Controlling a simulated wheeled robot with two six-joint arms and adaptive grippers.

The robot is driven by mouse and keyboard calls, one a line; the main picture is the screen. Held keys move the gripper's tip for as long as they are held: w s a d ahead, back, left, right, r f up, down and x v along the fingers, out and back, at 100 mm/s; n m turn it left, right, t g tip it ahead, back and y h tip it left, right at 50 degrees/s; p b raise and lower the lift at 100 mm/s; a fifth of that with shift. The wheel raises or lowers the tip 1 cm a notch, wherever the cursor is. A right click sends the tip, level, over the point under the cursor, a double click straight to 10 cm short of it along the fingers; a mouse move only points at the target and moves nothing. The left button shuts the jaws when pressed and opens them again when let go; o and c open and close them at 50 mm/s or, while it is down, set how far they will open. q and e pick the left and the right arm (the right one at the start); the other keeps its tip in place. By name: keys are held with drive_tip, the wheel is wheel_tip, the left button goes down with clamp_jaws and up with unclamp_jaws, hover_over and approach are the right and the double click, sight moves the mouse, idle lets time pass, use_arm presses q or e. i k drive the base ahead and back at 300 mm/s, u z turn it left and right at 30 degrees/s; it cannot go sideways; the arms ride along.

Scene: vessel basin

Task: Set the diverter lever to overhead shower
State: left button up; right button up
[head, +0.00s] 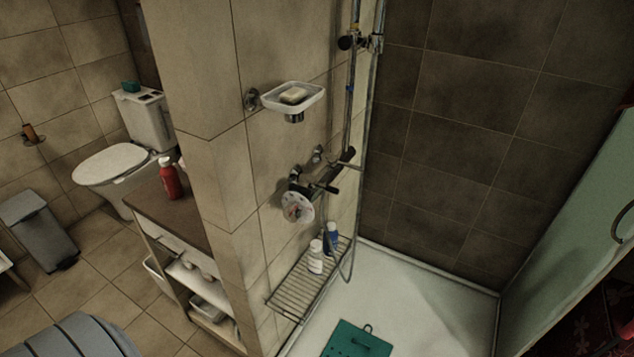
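The shower mixer (318,183) is fixed to the tiled wall in the middle of the head view. It has a round pale dial (298,207) at its near end. A small dark lever (327,188) sticks out from the mixer body towards the right; it appears to be the diverter lever, but its setting is too small to tell. A riser pipe (350,100) runs up the wall above the mixer, with a dark holder (351,41) near the top. The overhead shower itself is out of view. Neither of my grippers is in view.
A soap dish (277,105) juts from the wall above the mixer. A wire rack (286,299) with bottles hangs below, beside a hanging hose (351,262). A green mat (345,346) lies in the white shower tray (400,300). A greenish door panel (590,200) stands at right.

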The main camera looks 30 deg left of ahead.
sight(312, 184)
drive_tip(key=u, duration=1.4)
drive_tip(key=i, duration=0.35)
drive_tip(key=u, duration=0.25)
